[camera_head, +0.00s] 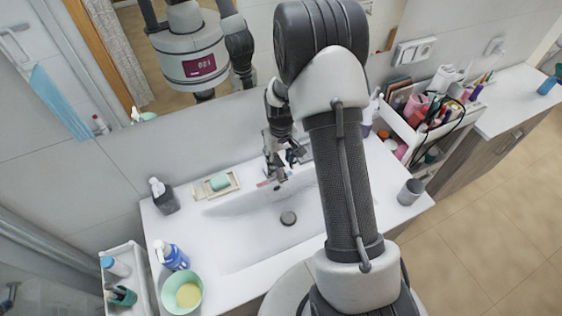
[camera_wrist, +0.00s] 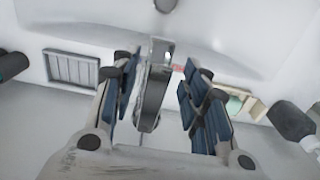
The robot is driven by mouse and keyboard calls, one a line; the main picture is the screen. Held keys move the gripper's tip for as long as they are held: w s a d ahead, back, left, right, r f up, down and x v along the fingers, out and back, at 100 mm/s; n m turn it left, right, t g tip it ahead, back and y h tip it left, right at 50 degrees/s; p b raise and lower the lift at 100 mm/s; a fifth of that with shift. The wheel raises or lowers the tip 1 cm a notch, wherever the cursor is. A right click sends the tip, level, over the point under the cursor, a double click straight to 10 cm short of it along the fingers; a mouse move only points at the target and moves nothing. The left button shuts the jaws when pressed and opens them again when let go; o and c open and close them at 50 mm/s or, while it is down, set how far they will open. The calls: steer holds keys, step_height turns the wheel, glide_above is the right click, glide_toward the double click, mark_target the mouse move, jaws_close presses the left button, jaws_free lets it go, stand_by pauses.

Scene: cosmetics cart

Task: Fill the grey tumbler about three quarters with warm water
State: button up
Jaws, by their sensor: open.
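The grey tumbler (camera_head: 410,192) stands upright on the white counter, right of the basin. Whether anything is in it cannot be told. My gripper (camera_head: 284,164) is above the back of the basin, well left of the tumbler. In the wrist view my gripper (camera_wrist: 165,88) is open, with the chrome faucet (camera_wrist: 153,85) between its two fingers. I cannot tell whether a finger touches the faucet. The basin (camera_head: 245,245) looks empty, with its dark drain (camera_head: 288,218) showing. No running water shows.
A soap dish (camera_head: 232,190) and dark pump bottle (camera_head: 164,197) stand left of the faucet. A blue bottle (camera_head: 172,257) and green bowl (camera_head: 196,291) stand at front left. A crowded cosmetics cart (camera_head: 398,125) is at right. My arm hides part of the counter.

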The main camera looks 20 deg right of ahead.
steer(key=shift+c, duration=0.6)
jaws_close()
